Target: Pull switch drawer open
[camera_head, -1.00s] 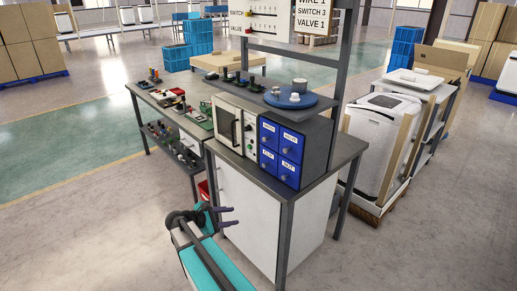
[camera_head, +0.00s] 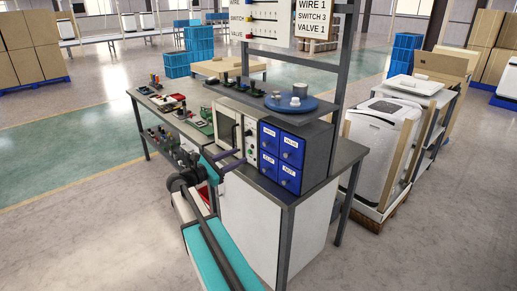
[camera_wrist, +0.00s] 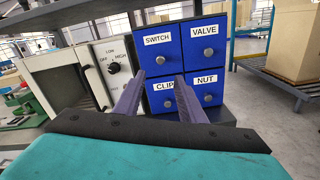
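The blue switch drawer (camera_head: 268,137) is the top left of the drawers in a dark cabinet. It is shut and flush with the others. In the wrist view the switch drawer (camera_wrist: 166,44) has a white SWITCH label and a round grey knob (camera_wrist: 160,60). My gripper (camera_wrist: 160,74) is open and empty. Its two purple fingers are spread, with their tips just below and either side of that knob in the picture; touching cannot be confirmed. In the head view my gripper (camera_head: 242,156) is left of the cabinet, in front of the oven-like box.
Around it are the valve drawer (camera_wrist: 205,42), clip drawer (camera_wrist: 160,96) and nut drawer (camera_wrist: 206,90), all shut. A white box with a dial (camera_wrist: 112,68) stands left of the cabinet. A shelf with a blue round plate (camera_head: 291,104) lies above.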

